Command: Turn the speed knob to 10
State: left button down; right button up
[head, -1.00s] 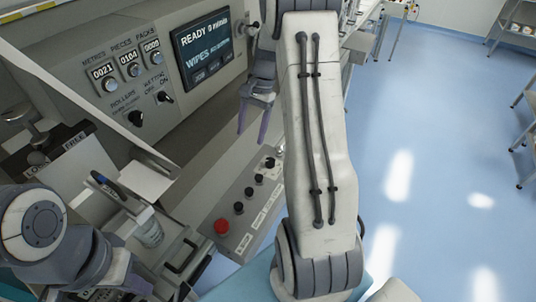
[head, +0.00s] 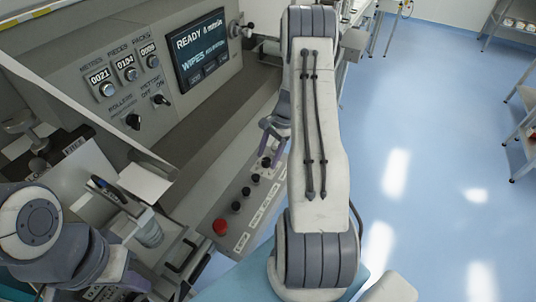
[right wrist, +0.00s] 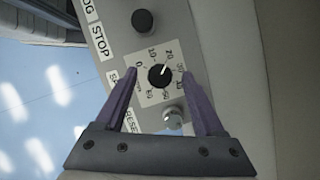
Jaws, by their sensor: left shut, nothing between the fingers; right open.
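The speed knob (right wrist: 160,76) is a small black dial with a white pointer line on a white numbered plate. In the right wrist view its pointer is up and to the right, near the 20 mark. My right gripper (right wrist: 165,72) is open, with one purple finger on each side of the dial plate; I cannot tell whether either touches it. In the head view the right gripper (head: 269,143) is over the far end of the grey button panel (head: 238,226).
Beside the dial are a black button (right wrist: 143,21) and a silver knob (right wrist: 173,117). A red button (head: 220,227) is at the panel's near end. The machine front with screen (head: 203,48) stands behind. Blue floor is open at right.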

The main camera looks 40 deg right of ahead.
jog(key=shift+a+f, duration=0.15)
jog(key=shift+f, duration=0.05)
grip_shut()
jog(key=shift+n, duration=0.3)
jog(key=n+g, duration=0.1)
jog(key=n, duration=0.2)
jog(key=shift+w+n+g, duration=0.15)
jog(key=shift+n+g, duration=0.15)
jog(key=shift+w+n+g+h+b, duration=0.1)
jog(key=shift+n+g+h+b, duration=0.45)
jog(key=shift+n, duration=1.75)
jog(key=shift+g, duration=0.25)
